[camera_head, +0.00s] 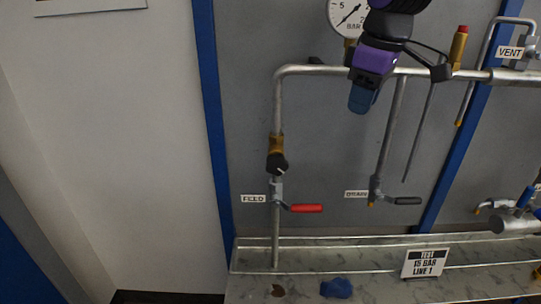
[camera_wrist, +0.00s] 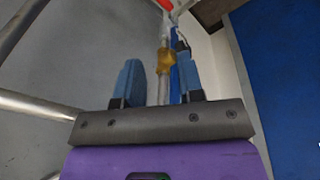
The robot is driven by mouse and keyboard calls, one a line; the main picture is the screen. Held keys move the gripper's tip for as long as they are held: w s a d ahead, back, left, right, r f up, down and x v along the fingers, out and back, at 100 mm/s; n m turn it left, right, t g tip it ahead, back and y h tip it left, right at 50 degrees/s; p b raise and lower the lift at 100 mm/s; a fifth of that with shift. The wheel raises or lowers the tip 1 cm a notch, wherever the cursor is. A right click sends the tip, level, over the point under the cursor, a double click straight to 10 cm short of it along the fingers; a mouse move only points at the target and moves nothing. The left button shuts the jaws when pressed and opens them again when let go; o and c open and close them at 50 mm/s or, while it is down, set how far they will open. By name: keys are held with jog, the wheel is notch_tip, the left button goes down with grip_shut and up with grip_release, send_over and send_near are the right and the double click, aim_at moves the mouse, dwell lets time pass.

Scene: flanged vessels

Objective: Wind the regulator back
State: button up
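The likely regulator is a brass body (camera_head: 277,143) with a black knob (camera_head: 278,163) on the vertical feed pipe, above the FEED label, in the head view. My gripper (camera_head: 362,98) is up and to the right of it, in front of the horizontal pipe below the gauge, apart from the knob. In the wrist view, the blue fingers (camera_wrist: 158,72) stand apart with a gap and hold nothing. A brass fitting (camera_wrist: 166,60) on a pipe shows between them, farther off.
A red feed lever (camera_head: 306,208) and a dark drain lever (camera_head: 405,201) sit lower down. A pressure gauge (camera_head: 346,17) is partly behind my arm. A brass valve (camera_head: 458,47) stands right of my gripper. A TEST 15 BAR LINE 1 sign (camera_head: 425,263) stands on the ledge.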

aim_at(276, 155)
jog(key=w+a+f+n+g, duration=0.1)
jog(key=w+a+f+n, duration=0.15)
jog(key=a, duration=0.25)
jog(key=w+a+f+n+h, duration=0.1)
jog(key=w+a+f+n, duration=0.15)
jog(key=a, duration=0.25)
jog(key=w+a+f+n+g, duration=0.1)
jog(key=w+a+n, duration=0.1)
jog(key=w+a, duration=0.25)
jog(key=f, duration=0.7)
jog(key=s+f, duration=0.1)
jog(key=f, duration=0.3)
jog(key=shift+a, duration=0.25)
jog(key=shift+r, duration=0.1)
jog(key=c, duration=0.6)
jog(key=shift+c, duration=0.2)
jog(key=shift+a+h, duration=0.1)
jog(key=shift+h, duration=0.2)
